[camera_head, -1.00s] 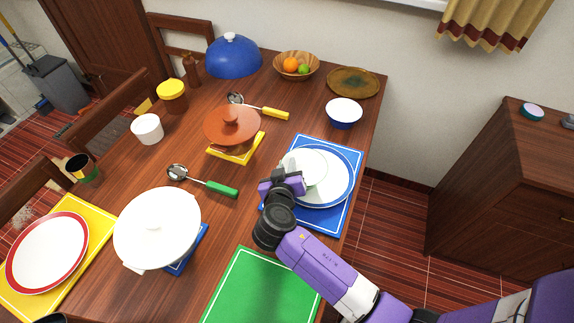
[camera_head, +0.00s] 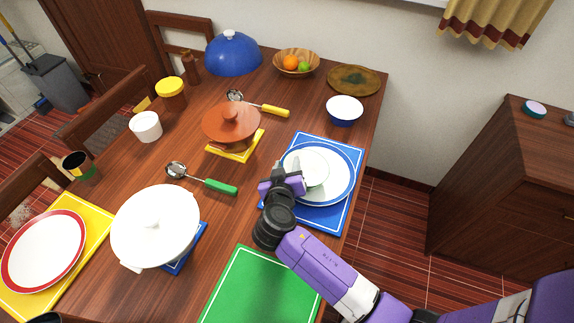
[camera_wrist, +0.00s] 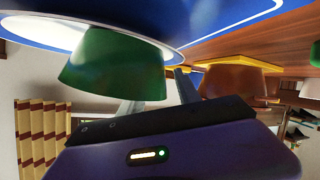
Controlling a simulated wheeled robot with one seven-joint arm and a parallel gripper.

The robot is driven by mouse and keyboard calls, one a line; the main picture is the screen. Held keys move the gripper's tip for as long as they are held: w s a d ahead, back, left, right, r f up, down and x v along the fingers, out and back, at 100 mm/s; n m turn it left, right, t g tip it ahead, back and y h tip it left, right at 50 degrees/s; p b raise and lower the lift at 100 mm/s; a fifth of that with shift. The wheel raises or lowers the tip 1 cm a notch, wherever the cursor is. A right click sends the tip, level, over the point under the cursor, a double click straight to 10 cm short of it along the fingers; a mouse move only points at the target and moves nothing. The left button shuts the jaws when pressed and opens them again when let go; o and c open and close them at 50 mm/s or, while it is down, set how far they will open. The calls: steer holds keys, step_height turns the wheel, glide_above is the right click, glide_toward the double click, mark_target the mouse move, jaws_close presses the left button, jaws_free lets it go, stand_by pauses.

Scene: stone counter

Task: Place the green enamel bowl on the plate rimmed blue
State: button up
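The green enamel bowl (camera_wrist: 112,70) shows its green outer wall in the wrist view, upside down in that picture. Its pale inside (camera_head: 314,168) faces up in the head view. It stands upright on the left part of the white plate rimmed blue (camera_head: 343,187); the plate also shows at the top of the wrist view (camera_wrist: 25,30). My gripper (camera_head: 290,182) is at the bowl's near-left rim. In the wrist view its fingers (camera_wrist: 160,98) are spread, one partly hidden behind the bowl wall, the other outside it with a small gap. The gripper looks open.
The plate lies on a blue mat (camera_head: 318,217). A brown lidded pot (camera_head: 231,121) and a green-handled ladle (camera_head: 220,187) are to the left. A white-and-blue bowl (camera_head: 344,107) stands behind. A large white pot (camera_head: 155,225) and a green mat (camera_head: 262,288) are nearer.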

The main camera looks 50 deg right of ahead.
steer(key=shift+r, duration=0.1)
steer(key=shift+r+p, duration=0.65)
steer(key=shift+p, duration=0.15)
steer(key=b+v, duration=0.1)
steer(key=v, duration=1.1)
steer(key=shift+f, duration=0.15)
